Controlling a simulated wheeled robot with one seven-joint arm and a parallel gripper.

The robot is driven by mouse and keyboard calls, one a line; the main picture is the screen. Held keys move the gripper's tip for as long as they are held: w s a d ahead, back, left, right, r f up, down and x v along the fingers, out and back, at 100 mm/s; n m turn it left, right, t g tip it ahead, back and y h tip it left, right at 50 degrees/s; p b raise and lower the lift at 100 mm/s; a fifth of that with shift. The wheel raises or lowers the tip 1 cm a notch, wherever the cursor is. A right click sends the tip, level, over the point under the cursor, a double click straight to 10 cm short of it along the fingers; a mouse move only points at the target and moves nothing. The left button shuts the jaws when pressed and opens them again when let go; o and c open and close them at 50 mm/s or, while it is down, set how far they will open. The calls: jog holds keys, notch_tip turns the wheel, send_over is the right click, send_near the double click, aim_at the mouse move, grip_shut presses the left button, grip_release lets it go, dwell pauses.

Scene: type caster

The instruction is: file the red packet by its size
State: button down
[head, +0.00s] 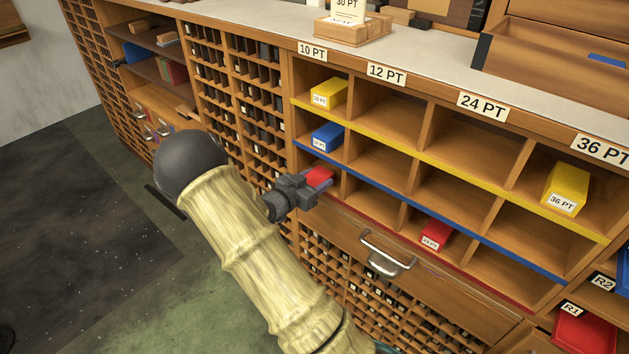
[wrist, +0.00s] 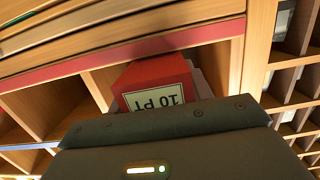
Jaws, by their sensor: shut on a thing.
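The red packet (head: 319,178) is held in my gripper (head: 306,187), which is shut on it. In the wrist view, the red packet (wrist: 155,80) has a white label reading 10 PT, upside down in the picture. It is at the mouth of the leftmost compartment of the rack's red-edged bottom row, under the 10 PT sign (head: 312,49). I cannot tell how far inside it is. My gripper hides part of that compartment. The red strip (wrist: 140,52) runs across the wrist view beyond the packet.
Columns are also signed 12 PT (head: 386,72), 24 PT (head: 482,105) and 36 PT (head: 602,149). Yellow packets (head: 328,93) (head: 566,186), a blue packet (head: 327,137) and another red packet (head: 437,233) sit in compartments. A drawer handle (head: 384,257) juts out below.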

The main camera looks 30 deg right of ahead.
aim_at(326, 171)
jog(key=shift+r+x, duration=0.2)
jog(key=shift+x, duration=0.7)
jog(key=shift+r+x, duration=0.15)
jog(key=shift+x, duration=0.8)
jog(key=shift+r+x, duration=0.2)
jog(key=shift+x, duration=0.7)
jog(key=c, duration=0.6)
grip_release()
jog(key=shift+d, duration=0.1)
jog(key=shift+o, duration=0.2)
jog(key=shift+f, duration=0.1)
jog(key=p+v, duration=0.1)
jog(key=v, duration=1.6)
jog(key=shift+a, duration=0.2)
